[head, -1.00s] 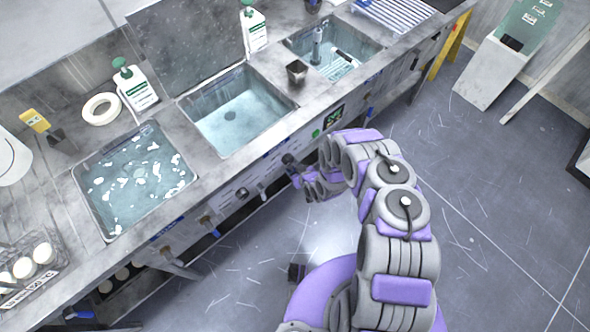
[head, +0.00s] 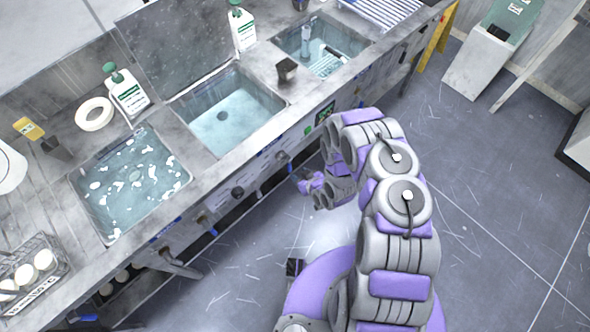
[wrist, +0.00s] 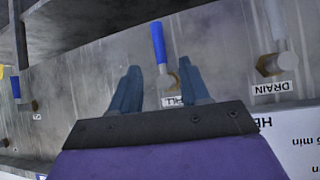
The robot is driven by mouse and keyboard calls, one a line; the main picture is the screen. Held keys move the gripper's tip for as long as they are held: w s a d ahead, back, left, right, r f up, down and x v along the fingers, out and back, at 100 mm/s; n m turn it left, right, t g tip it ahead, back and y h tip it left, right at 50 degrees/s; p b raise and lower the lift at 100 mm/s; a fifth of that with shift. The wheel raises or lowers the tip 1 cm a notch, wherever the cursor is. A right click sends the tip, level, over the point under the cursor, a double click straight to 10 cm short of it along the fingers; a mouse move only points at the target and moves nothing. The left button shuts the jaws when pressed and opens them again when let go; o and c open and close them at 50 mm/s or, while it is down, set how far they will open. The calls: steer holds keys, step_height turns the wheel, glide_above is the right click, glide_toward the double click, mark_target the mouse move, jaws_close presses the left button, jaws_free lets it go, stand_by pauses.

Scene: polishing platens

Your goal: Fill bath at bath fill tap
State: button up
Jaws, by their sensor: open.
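The bath fill tap (wrist: 158,45) is in the wrist view, with a blue lever pointing up the picture and a brass body. Its label (wrist: 172,101), ending in "ILL", is partly hidden by my gripper. My gripper (wrist: 160,88) is open and empty, its two blue-grey fingers on either side of the tap's lower part in the picture. I cannot tell whether they touch it. In the head view my gripper (head: 306,184) is beside the counter's front panel. The middle bath (head: 276,98) holds clear, pale blue water, its lid raised behind it.
A drain valve (wrist: 270,64) is right of the fill tap in the wrist view. A foamy bath (head: 180,190) and a bath with a rack (head: 362,48) flank the middle one. A dark cup (head: 287,70) stands on the counter. The floor (head: 480,200) at right is open.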

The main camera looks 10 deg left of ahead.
steer(key=v, duration=0.6)
steer(key=shift+p, duration=0.35)
steer(key=shift+d, duration=0.1)
steer(key=w+d+r+m+g+h, duration=0.1)
steer(key=w+d+r+h, duration=0.25)
steer(key=d+r, duration=0.5)
steer(key=w+d+r+m+g+h, duration=0.1)
steer(key=w+d+r+h, duration=0.25)
steer(key=d+r, duration=0.45)
steer(key=s+d+r+m+g+h, duration=0.15)
steer(key=s+r, duration=0.25)
steer(key=r, duration=0.4)
steer(key=s+d+r+m+g, duration=0.1)
steer(key=s+r+m, duration=0.15)
steer(key=r, duration=0.55)
steer(key=s+a+r+g, duration=0.1)
steer(key=s+r, duration=0.4)
steer(key=s, duration=0.4)
steer(key=s+a+r+m+g+y, duration=0.1)
steer(key=s+a+r+g, duration=0.1)
steer(key=s+r, duration=0.4)
steer(key=s+a+r+g+y, duration=0.1)
steer(key=s+r, duration=0.5)
steer(key=s, duration=0.8)
steer(key=shift+a+m+g, duration=0.3)
steer(key=shift+a+g, duration=0.25)
steer(key=shift+g, duration=0.1)
